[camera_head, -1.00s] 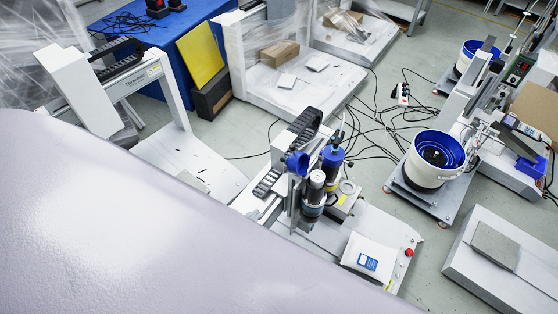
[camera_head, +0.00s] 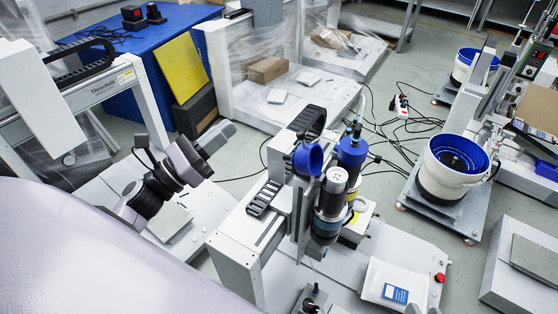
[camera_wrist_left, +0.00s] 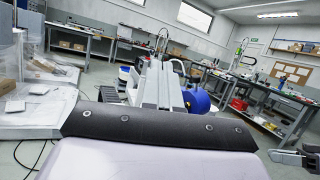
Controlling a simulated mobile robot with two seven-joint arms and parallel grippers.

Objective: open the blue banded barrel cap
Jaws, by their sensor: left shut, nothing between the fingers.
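A barrel with a speckled silver-grey cap (camera_head: 337,178) stands upright on the gantry unit in the middle of the head view. A blue band (camera_head: 326,226) runs round its lower body. The cap sits on top of the barrel. Just behind is a second upright barrel with a blue top (camera_head: 352,150), and beside them is a blue round cup (camera_head: 308,158). My left gripper (camera_head: 218,136) ends a dark, grey-jointed arm left of the gantry, apart from the barrels. It is shut and empty. My right gripper is not seen.
The gantry's grey frame (camera_head: 236,262) and a black cable chain (camera_head: 264,198) stand between my left arm and the barrels. A bowl feeder (camera_head: 456,158) stands further right.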

